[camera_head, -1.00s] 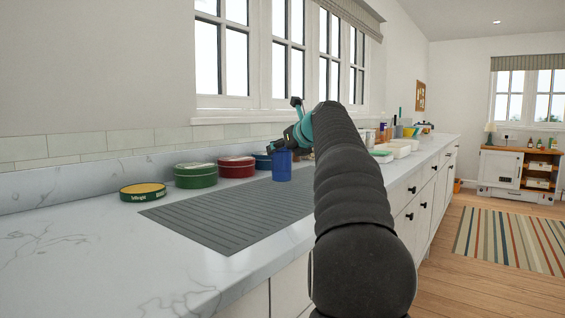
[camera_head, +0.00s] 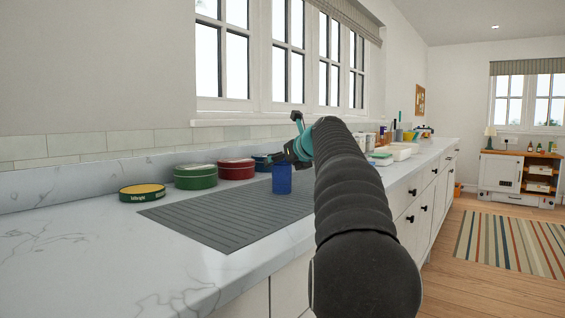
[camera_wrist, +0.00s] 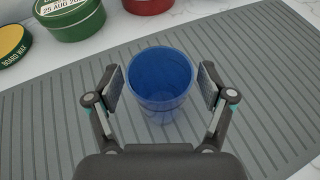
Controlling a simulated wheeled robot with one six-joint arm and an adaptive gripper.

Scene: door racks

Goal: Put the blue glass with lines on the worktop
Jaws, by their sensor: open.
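The blue glass (camera_head: 282,180) stands upright on the grey ribbed mat (camera_head: 222,222) on the worktop (camera_head: 95,258). In the wrist view the blue glass (camera_wrist: 161,82) is empty, and its lines are hard to make out. My gripper (camera_wrist: 161,84) is open, with one finger on each side of the glass near its rim. The fingers look apart from the glass. In the head view my gripper (camera_head: 280,158) is small and partly hidden, just above and behind the glass.
A yellow-topped tin (camera_head: 142,192), a green tin (camera_head: 196,176), a red tin (camera_head: 236,169) and a blue tin (camera_head: 262,162) stand behind the mat. White dishes (camera_head: 400,152) and other items stand farther right. The worktop's left front is clear.

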